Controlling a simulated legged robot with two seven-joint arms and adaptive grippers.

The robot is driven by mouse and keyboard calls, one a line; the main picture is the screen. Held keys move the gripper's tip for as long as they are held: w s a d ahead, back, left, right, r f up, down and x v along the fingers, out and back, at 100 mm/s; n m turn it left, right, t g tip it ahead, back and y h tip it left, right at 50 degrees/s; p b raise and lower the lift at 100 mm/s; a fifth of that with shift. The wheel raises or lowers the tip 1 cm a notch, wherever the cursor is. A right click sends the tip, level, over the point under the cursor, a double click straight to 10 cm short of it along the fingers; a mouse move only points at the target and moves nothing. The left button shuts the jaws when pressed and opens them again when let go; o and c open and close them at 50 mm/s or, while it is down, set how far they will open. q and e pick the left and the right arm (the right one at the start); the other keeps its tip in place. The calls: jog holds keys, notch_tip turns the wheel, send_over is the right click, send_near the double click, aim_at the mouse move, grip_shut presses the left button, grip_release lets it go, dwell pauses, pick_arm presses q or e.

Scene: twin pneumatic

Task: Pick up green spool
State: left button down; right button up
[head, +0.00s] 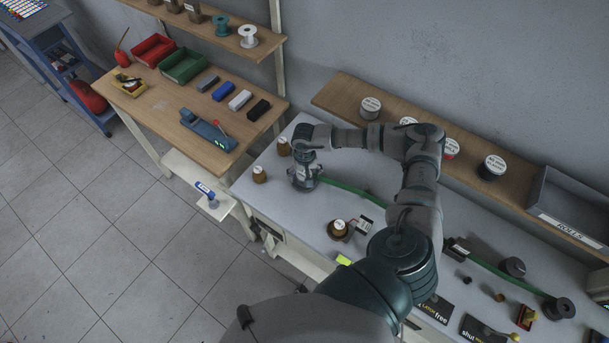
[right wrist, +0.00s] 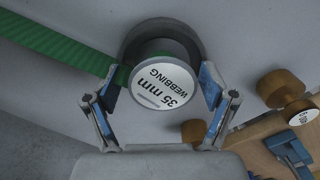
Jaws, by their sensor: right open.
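A dark-flanged spool of green webbing (right wrist: 162,48), with a white label reading "35 mm WEBBING", stands on the grey bench in the right wrist view. Green webbing (right wrist: 60,47) runs off it to the left. My right gripper (right wrist: 160,92) is open, with one finger on each side of the labelled hub; I cannot tell whether they touch it. In the head view my right gripper (head: 304,180) points down over this spool and hides most of it. A smaller green spool (head: 221,26) stands on the upper left shelf, away from the gripper. My left gripper is out of view.
Brown knobs (head: 260,175) stand left of the gripper. A white spool (head: 248,36) is beside the small green spool. Several labelled tins (head: 371,107) and a grey bin (head: 574,208) occupy the back shelf. A wooden table with trays (head: 184,65) stands left.

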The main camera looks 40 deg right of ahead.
jog(key=shift+d+f, duration=0.2)
jog(key=shift+a+r, duration=0.2)
jog(key=shift+a, duration=0.35)
jog(key=c, duration=1.2)
jog(key=shift+c, duration=0.2)
jog(key=shift+d+r, duration=0.1)
jog(key=shift+d, duration=0.05)
